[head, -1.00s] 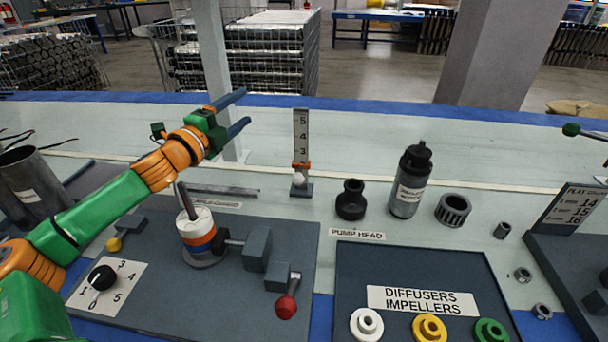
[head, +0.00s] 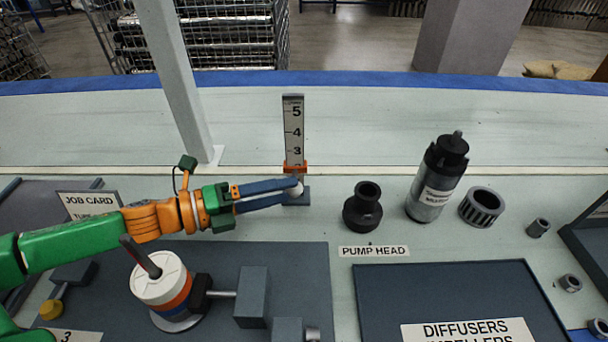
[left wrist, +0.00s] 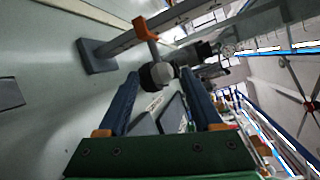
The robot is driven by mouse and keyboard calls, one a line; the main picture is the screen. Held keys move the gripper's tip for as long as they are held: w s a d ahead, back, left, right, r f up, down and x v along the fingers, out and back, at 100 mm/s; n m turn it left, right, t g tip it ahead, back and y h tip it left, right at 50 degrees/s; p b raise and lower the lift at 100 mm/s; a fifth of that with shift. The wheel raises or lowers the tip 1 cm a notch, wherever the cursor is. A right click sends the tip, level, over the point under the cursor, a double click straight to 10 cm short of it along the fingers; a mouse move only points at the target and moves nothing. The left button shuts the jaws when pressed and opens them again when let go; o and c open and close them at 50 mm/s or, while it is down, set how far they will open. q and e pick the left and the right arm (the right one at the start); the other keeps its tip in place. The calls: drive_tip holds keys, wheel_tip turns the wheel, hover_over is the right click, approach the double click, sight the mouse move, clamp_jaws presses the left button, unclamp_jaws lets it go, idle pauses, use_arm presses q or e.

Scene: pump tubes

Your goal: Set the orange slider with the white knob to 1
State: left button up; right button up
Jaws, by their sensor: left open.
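The grey upright scale (head: 293,130) stands on a small dark base, with 5, 4 and 3 readable from the top down. The orange slider (head: 295,168) sits on it just below the 3, near a partly covered mark. Contact cannot be told. My right gripper is not in view.
A black pump head (head: 363,210) and a grey-black bottle (head: 437,180) stand to the right. A white post (head: 180,90) rises behind my left arm. A dark board with a white-orange-blue cylinder (head: 160,282) lies in front. The bench behind the scale is clear.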

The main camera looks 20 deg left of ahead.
sight(302, 188)
use_arm(q)
drive_tip(key=p+x, duration=0.1)
drive_tip(key=x, duration=0.4)
drive_tip(key=shift+d+r, duration=0.15)
drive_tip(key=shift+d, duration=0.15)
drive_tip(key=shift+w+d, duration=0.3)
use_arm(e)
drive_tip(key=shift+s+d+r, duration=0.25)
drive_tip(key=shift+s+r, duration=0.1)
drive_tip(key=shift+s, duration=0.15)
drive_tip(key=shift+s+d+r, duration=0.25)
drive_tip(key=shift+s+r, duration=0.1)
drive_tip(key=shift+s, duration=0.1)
use_arm(q)
clamp_jaws()
drive_tip(key=shift+f, duration=0.2)
